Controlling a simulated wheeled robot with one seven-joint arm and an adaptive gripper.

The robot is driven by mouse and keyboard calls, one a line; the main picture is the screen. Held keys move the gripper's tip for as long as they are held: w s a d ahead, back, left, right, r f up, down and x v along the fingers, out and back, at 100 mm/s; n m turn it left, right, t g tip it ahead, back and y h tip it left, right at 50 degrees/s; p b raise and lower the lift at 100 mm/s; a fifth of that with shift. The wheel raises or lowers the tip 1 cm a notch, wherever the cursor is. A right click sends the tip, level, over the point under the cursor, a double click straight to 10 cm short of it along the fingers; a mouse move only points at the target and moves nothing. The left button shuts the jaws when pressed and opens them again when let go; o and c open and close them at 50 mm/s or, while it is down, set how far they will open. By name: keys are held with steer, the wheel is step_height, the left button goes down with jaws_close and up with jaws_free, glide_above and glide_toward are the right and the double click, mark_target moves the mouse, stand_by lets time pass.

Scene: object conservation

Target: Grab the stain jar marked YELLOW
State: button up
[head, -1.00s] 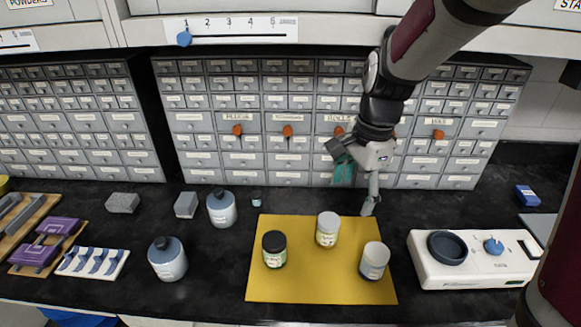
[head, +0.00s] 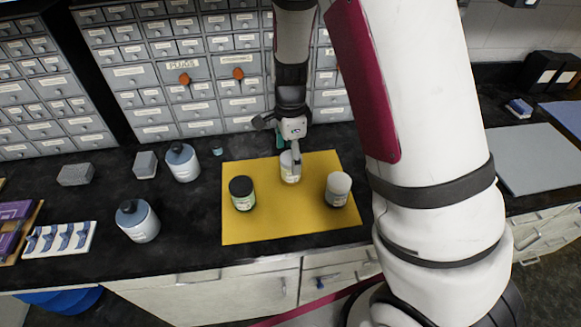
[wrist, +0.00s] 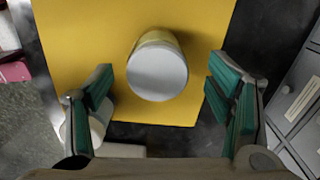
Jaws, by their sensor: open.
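Three jars stand upright on a yellow mat (head: 265,228). The middle jar (head: 290,176) has a pale grey lid and stands near the mat's far edge. In the wrist view the jar (wrist: 157,72) shows a yellowish side under its lid. The left jar (head: 242,194) has a dark lid; the right jar (head: 338,189) has a grey lid. No label is readable. My gripper (head: 288,150) is at the middle jar and partly covers it. In the wrist view my open gripper (wrist: 160,88) has its teal-padded fingers apart, with the jar between and slightly ahead of them.
Two blue-grey bottles (head: 138,222) (head: 183,162) stand left of the mat. Grey blocks (head: 76,174) (head: 145,164) lie further left. A drawer cabinet (head: 178,78) rises behind the mat. My arm hides the counter right of the mat.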

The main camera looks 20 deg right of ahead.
step_height(320, 180, down, 4)
steer(key=shift+s+d+f+p, duration=0.1)
steer(key=shift+s+d+p, duration=0.05)
steer(key=shift+p, duration=0.15)
steer(key=shift+f, duration=0.5)
steer(key=c, duration=1.4)
